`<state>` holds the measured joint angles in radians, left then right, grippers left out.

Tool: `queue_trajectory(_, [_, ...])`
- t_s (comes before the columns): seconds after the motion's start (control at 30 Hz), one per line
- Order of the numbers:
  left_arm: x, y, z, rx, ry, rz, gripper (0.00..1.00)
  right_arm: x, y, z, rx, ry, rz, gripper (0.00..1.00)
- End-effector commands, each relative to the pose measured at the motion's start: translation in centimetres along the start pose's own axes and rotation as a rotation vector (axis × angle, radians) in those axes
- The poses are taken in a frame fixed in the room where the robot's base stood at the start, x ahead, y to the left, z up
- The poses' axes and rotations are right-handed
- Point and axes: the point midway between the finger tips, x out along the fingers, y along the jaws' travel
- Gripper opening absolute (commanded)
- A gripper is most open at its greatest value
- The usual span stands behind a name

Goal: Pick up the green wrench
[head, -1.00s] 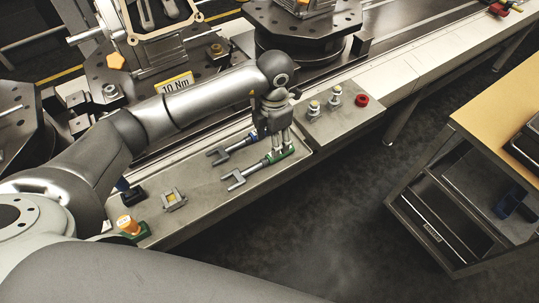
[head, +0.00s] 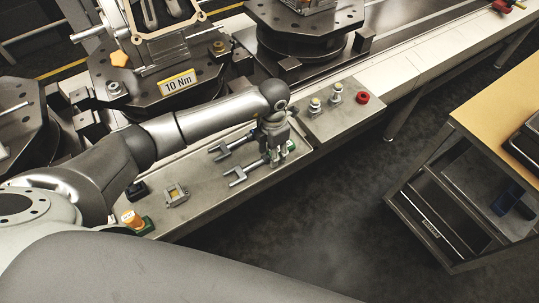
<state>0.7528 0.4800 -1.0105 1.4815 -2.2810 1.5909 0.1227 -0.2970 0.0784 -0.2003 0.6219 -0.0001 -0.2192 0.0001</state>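The green wrench (head: 238,177) lies on the grey bench top, its open grey jaw pointing left. Part of its green handle (head: 291,147) shows just right of my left gripper. My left gripper (head: 278,161) points down over the handle end of this wrench, and its fingers hide the middle of the wrench. Whether the fingers are closed on it cannot be made out. My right gripper is not in view.
A grey box with knobs and a red button (head: 362,97) stands right of the wrenches. A small square part (head: 176,194) and an orange-topped item (head: 131,218) lie left. Conveyor fixtures with a 10 Nm label (head: 177,82) stand behind. A trolley (head: 448,133) stands right.

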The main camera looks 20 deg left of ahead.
Motion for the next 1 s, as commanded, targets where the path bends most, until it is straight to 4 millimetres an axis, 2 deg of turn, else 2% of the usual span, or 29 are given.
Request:
queue_trajectory(0.03, [0.0, 0.0, 0.0, 0.000, 0.000, 0.000, 0.34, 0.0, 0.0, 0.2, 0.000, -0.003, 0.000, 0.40])
queue_trajectory(0.3, [-0.1, 0.0, 0.0, 0.000, 0.000, 0.000, 0.00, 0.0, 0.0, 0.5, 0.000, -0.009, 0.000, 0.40])
queue_trajectory(0.77, [-0.3, 0.1, 0.1, -0.001, -0.003, 0.001, 0.00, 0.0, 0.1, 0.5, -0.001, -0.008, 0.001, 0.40])
queue_trajectory(1.0, [-2.7, 0.1, 0.2, 0.001, -0.006, 0.002, 0.00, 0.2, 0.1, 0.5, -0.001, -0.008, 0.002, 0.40])
